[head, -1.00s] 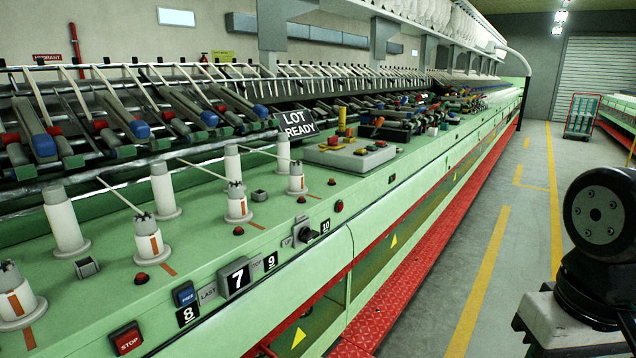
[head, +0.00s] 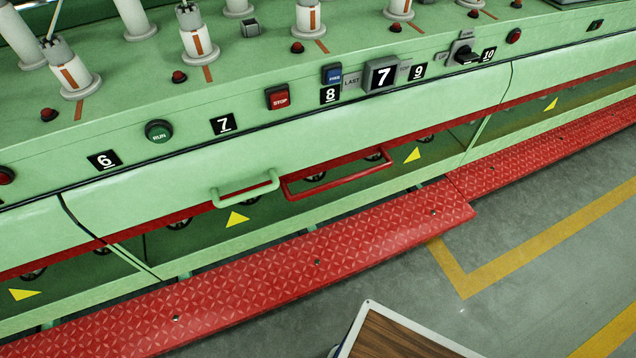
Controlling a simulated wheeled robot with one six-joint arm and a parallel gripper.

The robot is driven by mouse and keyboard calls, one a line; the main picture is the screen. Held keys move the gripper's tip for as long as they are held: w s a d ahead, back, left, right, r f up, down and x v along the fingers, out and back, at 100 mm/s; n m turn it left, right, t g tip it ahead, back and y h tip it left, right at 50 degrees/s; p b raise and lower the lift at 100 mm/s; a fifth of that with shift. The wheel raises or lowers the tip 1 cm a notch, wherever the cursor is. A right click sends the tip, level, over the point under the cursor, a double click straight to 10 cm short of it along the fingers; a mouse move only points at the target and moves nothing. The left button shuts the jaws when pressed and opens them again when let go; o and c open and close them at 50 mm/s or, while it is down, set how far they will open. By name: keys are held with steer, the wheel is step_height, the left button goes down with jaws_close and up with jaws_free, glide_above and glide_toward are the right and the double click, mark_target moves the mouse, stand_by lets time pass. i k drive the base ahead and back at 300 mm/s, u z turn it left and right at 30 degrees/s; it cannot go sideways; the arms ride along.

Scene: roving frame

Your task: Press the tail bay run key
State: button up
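A round dark green key marked RUN (head: 159,131) sits on the sloped front of the green machine (head: 330,135), between the number plates 6 (head: 104,160) and 7 (head: 223,124). A square red STOP key (head: 280,97) is to its right. A blue square key (head: 333,74) is further right, above plate 8 (head: 330,95). Beside it is a grey block showing a large 7 (head: 384,75), with LAST on its left side. I cannot tell from this view which bay is the tail bay. My gripper is not in view.
A green handle (head: 245,189) and a red rail (head: 338,174) stick out low on the machine. A red treadplate step (head: 320,262) runs along its foot. A wood-topped surface with a pale rim (head: 367,303) stands at the bottom. Grey floor lies open at right.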

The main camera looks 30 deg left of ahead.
mark_target(159, 134)
steer(key=u, duration=2.05)
